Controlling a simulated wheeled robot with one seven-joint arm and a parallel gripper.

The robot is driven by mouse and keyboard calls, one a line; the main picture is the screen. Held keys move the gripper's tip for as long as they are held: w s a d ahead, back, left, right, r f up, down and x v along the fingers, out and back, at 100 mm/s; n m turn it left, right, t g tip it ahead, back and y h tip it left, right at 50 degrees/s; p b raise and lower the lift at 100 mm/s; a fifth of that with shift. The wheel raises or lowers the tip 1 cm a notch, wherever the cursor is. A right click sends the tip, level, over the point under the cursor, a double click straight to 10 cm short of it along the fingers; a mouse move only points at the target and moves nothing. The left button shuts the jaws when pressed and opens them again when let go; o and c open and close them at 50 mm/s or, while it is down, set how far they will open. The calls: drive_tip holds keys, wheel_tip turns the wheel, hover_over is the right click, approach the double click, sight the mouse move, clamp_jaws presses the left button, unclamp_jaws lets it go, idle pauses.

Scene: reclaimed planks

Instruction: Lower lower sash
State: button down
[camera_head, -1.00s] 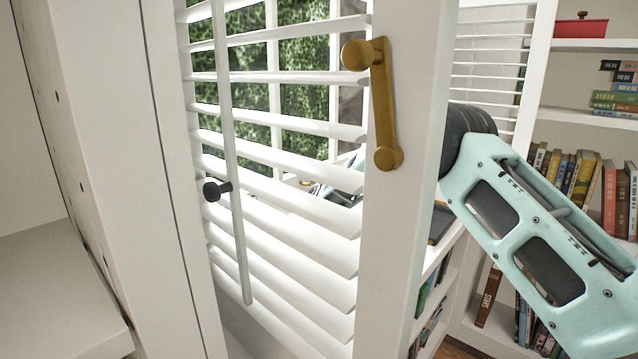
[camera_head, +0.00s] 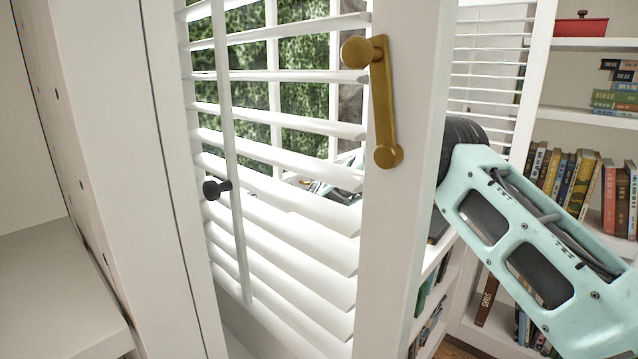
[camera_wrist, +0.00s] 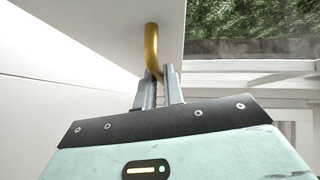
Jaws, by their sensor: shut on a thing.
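In the wrist view a curved brass handle (camera_wrist: 151,42) comes from a broad white surface (camera_wrist: 95,25). My gripper (camera_wrist: 160,76) has its two grey fingers shut on the lower end of this handle. Whether that white surface is the lower sash itself I cannot tell.
Shelves with books (camera_head: 570,180) and a red pot (camera_head: 580,27) are at the right.

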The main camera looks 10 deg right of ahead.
wheel_tip(320, 180, down, 9)
drive_tip(key=b, duration=0.5)
drive_tip(key=shift+s+b, duration=0.1)
drive_tip(key=shift+b, duration=0.25)
drive_tip(key=shift+f, duration=0.1)
drive_tip(key=c, duration=1.5)
unclamp_jaws()
drive_tip(key=shift+r, duration=0.2)
drive_tip(key=shift+s+r, duration=0.15)
drive_tip(key=p+v, duration=0.1)
drive_tip(key=v, duration=1.6)
